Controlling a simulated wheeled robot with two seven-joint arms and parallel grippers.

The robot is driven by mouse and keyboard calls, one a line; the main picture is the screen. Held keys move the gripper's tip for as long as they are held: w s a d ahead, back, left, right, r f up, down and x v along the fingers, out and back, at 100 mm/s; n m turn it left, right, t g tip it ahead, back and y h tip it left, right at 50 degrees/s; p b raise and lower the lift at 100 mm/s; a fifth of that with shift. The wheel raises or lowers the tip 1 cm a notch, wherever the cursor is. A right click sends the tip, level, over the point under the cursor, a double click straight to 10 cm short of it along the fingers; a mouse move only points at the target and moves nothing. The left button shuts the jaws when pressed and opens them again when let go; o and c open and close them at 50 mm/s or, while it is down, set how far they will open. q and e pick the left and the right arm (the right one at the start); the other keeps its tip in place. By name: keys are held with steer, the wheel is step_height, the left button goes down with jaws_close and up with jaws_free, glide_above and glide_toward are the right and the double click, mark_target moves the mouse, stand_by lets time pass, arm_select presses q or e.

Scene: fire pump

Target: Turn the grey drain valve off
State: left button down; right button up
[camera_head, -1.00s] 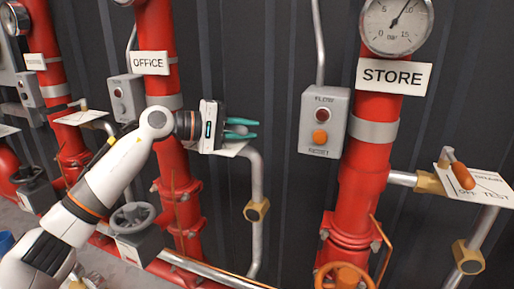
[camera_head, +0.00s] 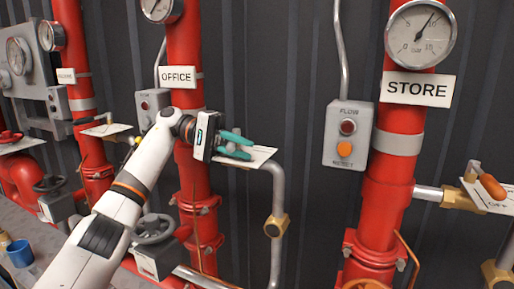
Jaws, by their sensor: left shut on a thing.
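My left gripper (camera_head: 238,146) reaches in front of the red OFFICE riser, its teal fingers over a white label plate (camera_head: 262,156) on the drain branch. The fingers are shut on a small grey part between them, which looks like the grey drain valve's handle (camera_head: 233,147). The fingers and gripper body hide most of it, so I cannot tell its angle. The OFFICE sign (camera_head: 178,76) is above the gripper. My right gripper is not in view.
The STORE riser (camera_head: 389,190) at right carries a gauge (camera_head: 420,34) and an orange-handled drain valve (camera_head: 491,186). A FLOW/RESET box (camera_head: 348,135) hangs between the risers. A grey handwheel (camera_head: 153,229) is beside my arm. A bent drain pipe (camera_head: 276,200) drops right of the gripper.

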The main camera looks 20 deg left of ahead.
arm_select(q)
steer(key=shift+a, duration=0.15)
stand_by(0.3)
steer(key=c, duration=1.3)
jaws_free()
